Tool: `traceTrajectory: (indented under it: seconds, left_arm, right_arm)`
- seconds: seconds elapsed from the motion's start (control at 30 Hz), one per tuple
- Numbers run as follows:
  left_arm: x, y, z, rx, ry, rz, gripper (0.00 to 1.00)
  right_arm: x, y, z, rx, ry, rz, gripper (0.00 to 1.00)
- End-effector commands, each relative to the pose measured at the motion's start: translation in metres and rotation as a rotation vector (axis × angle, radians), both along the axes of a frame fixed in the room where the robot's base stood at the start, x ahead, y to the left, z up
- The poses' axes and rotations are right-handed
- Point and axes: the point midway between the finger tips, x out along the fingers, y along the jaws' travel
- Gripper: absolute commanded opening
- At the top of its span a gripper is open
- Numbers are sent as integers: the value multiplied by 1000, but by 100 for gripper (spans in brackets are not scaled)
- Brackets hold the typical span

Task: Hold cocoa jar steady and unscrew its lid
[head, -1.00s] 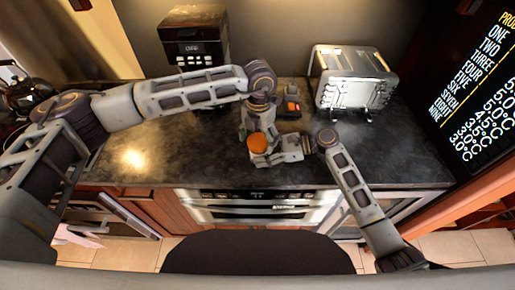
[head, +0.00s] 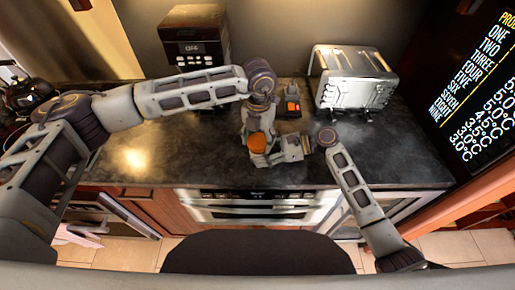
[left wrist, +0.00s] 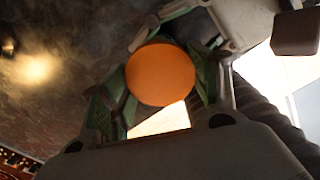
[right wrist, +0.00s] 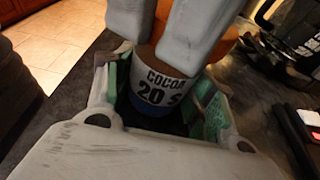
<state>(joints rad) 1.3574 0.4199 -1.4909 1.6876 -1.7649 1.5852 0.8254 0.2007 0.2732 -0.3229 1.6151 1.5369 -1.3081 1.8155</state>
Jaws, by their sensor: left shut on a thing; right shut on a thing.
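The cocoa jar stands on the dark counter, its orange lid (head: 257,142) facing up in the head view. The lid fills the middle of the left wrist view (left wrist: 160,75). My left gripper (head: 256,133) comes from above and behind, its green-padded fingers shut on the lid's sides. My right gripper (head: 268,154) comes from the right and is shut on the jar's body. In the right wrist view the jar body (right wrist: 160,85), with a "COCOA 20" label and blue lower band, sits between its green pads. Left gripper parts cover some of the jar there.
A silver toaster (head: 352,78) stands at the back right and a dark coffee machine (head: 194,38) at the back left. A small dark object with an orange part (head: 291,106) lies just behind the grippers. The counter is clear left of the jar.

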Motion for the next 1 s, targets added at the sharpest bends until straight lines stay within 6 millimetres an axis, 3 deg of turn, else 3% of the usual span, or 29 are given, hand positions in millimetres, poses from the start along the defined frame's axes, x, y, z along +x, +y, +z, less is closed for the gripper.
traceTrajectory:
  seconds: [0.53,1.0]
  left_arm:
    - [0,0,-1,0,0,293,33]
    - [0,0,-1,1,0,325,33]
  right_arm:
    - [0,0,0,0,0,0,11]
    - [0,0,0,0,0,1,11]
